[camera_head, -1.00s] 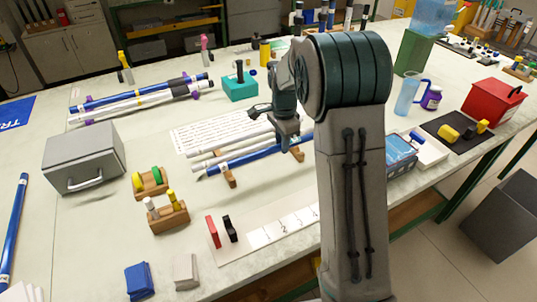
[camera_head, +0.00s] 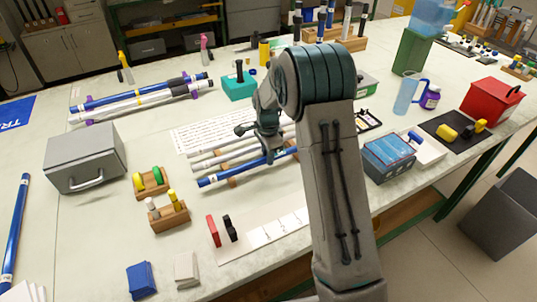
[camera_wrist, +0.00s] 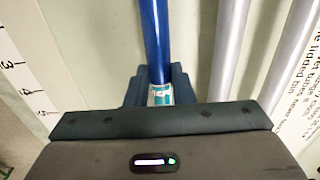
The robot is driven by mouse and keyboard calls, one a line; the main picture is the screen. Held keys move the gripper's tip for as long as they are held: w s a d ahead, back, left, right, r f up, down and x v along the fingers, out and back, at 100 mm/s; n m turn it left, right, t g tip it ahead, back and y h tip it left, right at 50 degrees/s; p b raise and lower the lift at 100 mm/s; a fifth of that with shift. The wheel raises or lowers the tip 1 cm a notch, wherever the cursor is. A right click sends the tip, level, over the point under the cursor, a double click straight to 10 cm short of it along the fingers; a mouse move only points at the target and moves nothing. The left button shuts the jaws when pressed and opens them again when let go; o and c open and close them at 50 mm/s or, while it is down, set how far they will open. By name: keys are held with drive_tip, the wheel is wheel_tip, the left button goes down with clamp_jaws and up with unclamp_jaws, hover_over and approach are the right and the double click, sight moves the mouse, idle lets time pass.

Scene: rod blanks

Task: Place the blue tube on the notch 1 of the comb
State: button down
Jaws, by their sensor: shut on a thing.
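The blue tube (camera_head: 220,178) lies slantwise in front of the pale tubes in the head view. It also shows in the wrist view (camera_wrist: 154,40), running up from between the jaws with a teal and white label at the grip. My gripper (camera_wrist: 158,88) is shut on the tube; in the head view my gripper (camera_head: 268,155) is near its middle. The tube's right end is hidden by my arm. A strip with numbered marks (camera_head: 262,236) lies nearer the front edge. I cannot clearly make out the comb's notches.
Two pale tubes (camera_head: 207,164) lie just behind the blue one, beside a printed sheet (camera_head: 190,137). Small wooden racks (camera_head: 170,218) and a grey box (camera_head: 84,157) stand to the left. Red and black blocks (camera_head: 212,231) stand at the strip's left end.

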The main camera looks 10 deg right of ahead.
drive_tip(key=c, duration=1.3)
unclamp_jaws()
drive_tip(key=shift+f, duration=0.1)
drive_tip(key=shift+o, duration=0.2)
drive_tip(key=s+d+r+n, duration=0.1)
drive_tip(key=s+r+n, duration=0.35)
drive_tip(key=r, duration=1.25)
drive_tip(key=s+d+n+t, duration=0.2)
drive_tip(key=s+n, duration=0.8)
drive_tip(key=s, duration=1.6)
drive_tip(key=shift+d+r+t, duration=0.15)
drive_tip(key=shift+d+t, duration=0.25)
drive_tip(key=shift+d, duration=0.3)
